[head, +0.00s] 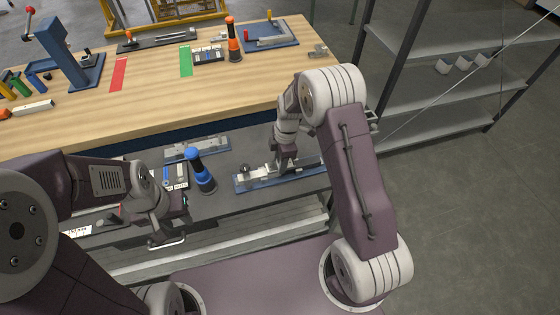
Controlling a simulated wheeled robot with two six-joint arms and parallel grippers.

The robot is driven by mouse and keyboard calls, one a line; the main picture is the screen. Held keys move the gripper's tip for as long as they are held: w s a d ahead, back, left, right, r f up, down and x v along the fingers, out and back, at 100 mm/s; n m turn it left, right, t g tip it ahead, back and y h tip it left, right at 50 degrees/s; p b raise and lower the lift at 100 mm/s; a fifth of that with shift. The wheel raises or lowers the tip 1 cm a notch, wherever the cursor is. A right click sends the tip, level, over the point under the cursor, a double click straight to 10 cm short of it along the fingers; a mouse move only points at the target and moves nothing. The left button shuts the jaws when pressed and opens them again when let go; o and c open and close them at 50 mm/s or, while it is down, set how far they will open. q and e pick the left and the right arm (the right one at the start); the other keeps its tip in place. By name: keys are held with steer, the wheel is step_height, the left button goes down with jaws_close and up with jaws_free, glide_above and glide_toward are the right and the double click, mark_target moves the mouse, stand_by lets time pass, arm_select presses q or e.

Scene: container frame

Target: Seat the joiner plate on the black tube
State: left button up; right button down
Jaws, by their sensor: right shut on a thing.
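My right gripper (283,166) reaches down over a blue-based fixture (245,184) with pale metal blocks, at the right end of the lower grey shelf. It is shut on a small part that its fingers mostly hide. I cannot make out whether this part is the joiner plate. I cannot clearly pick out the black tube at this size, nor tell whether anything is seated on it. My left gripper (168,240) hangs near the front edge of the shelf at the left, away from the fixture. Its finger opening cannot be judged.
A blue-handled tool (201,171) stands upright left of the fixture, beside a small tray of parts and another blue-based fixture (197,149). The wooden bench top (150,98) behind carries an orange-handled tool (233,40) and a blue press (68,55). A metal rack (440,90) stands right.

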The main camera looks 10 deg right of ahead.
steer(key=shift+f+b, duration=0.85)
steer(key=shift+f, duration=0.05)
stand_by(1.0)
steer(key=c, duration=0.9)
jaws_free()
steer(key=shift+o, duration=0.2)
steer(key=o, duration=0.6)
steer(key=shift+r, duration=0.1)
steer(key=shift+r+p, duration=2.65)
steer(key=shift+r, duration=0.9)
steer(key=shift+f, duration=0.1)
